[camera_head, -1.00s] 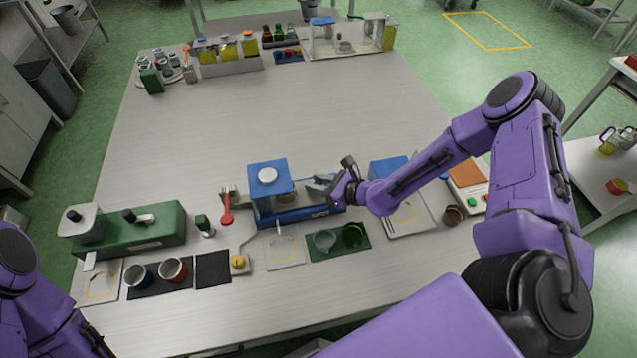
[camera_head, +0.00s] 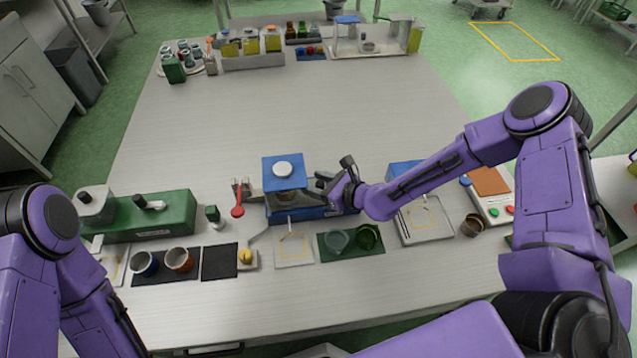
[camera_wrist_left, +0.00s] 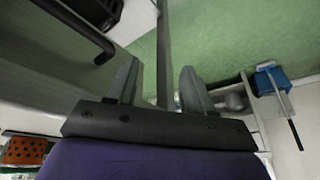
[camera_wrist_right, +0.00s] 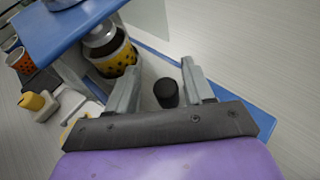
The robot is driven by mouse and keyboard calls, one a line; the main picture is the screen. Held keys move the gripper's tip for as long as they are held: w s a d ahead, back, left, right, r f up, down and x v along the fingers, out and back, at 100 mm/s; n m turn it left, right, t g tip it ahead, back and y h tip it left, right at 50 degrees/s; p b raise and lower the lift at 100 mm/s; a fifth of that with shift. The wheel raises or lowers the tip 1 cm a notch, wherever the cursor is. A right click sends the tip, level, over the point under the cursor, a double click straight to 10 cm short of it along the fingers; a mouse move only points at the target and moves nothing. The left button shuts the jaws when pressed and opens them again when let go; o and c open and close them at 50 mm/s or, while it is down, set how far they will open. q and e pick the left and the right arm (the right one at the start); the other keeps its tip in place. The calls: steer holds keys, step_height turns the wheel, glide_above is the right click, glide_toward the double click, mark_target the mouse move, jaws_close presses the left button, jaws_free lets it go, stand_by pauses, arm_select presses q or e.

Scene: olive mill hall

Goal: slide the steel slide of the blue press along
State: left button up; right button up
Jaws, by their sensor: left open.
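The blue press (camera_head: 283,176) stands near the table's front middle, its blue top above a low blue base (camera_head: 292,214). My right gripper (camera_head: 322,184) is at its right side. In the right wrist view, the open fingers (camera_wrist_right: 160,85) stand either side of a black knob (camera_wrist_right: 167,94), with a gap at its left. A pale grey surface, perhaps the steel slide (camera_wrist_right: 160,66), lies around the knob. A yellow-and-black banded cylinder (camera_wrist_right: 115,60) sits under the press's blue top (camera_wrist_right: 62,32). My left gripper (camera_wrist_left: 160,85) is open and empty, away from the press, and outside the head view.
A red spoon-like tool (camera_head: 237,208) is left of the press. A green mat (camera_head: 352,254) with two cups lies in front, and a tray (camera_head: 425,237) to the right. A green machine (camera_head: 165,215) stands at left. The table's middle is clear.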

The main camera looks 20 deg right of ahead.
steer(key=v, duration=1)
steer(key=shift+s+d, duration=0.2)
